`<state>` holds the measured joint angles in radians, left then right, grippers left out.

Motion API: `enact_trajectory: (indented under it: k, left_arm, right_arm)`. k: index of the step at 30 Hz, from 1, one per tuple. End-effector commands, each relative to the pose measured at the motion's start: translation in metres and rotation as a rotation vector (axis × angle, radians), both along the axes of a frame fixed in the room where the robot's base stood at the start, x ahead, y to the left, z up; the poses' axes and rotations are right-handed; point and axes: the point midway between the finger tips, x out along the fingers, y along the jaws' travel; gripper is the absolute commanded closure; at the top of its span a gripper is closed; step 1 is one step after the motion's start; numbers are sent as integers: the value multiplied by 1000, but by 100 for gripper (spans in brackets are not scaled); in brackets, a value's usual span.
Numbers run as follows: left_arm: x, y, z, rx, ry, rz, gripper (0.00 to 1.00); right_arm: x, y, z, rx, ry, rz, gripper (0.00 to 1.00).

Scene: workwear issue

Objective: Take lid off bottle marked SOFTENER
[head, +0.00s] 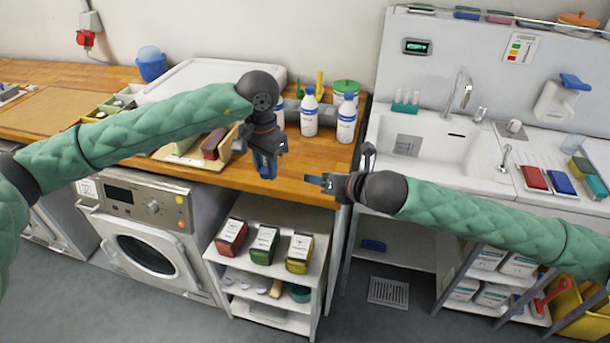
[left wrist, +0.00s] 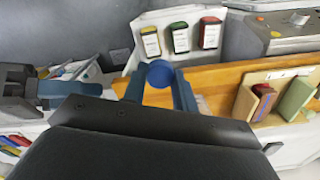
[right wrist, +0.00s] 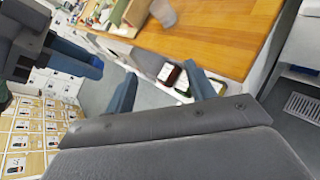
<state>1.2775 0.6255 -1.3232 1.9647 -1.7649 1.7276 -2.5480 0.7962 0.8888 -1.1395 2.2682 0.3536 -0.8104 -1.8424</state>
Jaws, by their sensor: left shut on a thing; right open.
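My left gripper (head: 265,172) hangs fingers-down in front of the counter edge. In the left wrist view its fingers are shut on a round blue lid (left wrist: 160,74); I see no bottle hanging below it in the head view. My right gripper (head: 338,163) is open and empty, right of the left gripper, near the counter's front corner.
The wooden counter (head: 310,165) has bare room before the bottles. A green-lidded tub (head: 346,87) stands behind them. Below is a shelf with several coloured boxes (head: 264,245); a sink (head: 440,140) lies right.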

Motion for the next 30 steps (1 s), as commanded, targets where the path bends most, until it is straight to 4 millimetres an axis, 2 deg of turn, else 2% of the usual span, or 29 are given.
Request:
enact_trajectory:
  k: [1, 3, 7, 15, 22, 30]
  left_arm:
    - [0, 0, 0, 0, 0, 0, 99]
    - [0, 0, 0, 0, 0, 0, 99]
    - [0, 0, 0, 0, 0, 0, 99]
    - [0, 0, 0, 0, 0, 0, 99]
    - [0, 0, 0, 0, 0, 0, 99]
    - [0, 0, 0, 0, 0, 0, 99]
  right_arm:
    - [-8, 8, 13, -31, -44, 53, 45]
    - [-19, 18, 27, -81, -105, 126, 45]
    - [-39, 34, 49, -159, -206, 243, 45]
    - [-64, 49, 70, -253, -331, 378, 45]
    - [-61, 58, 68, -264, -347, 395, 45]
    - [-38, 86, 54, -263, -347, 393, 45]
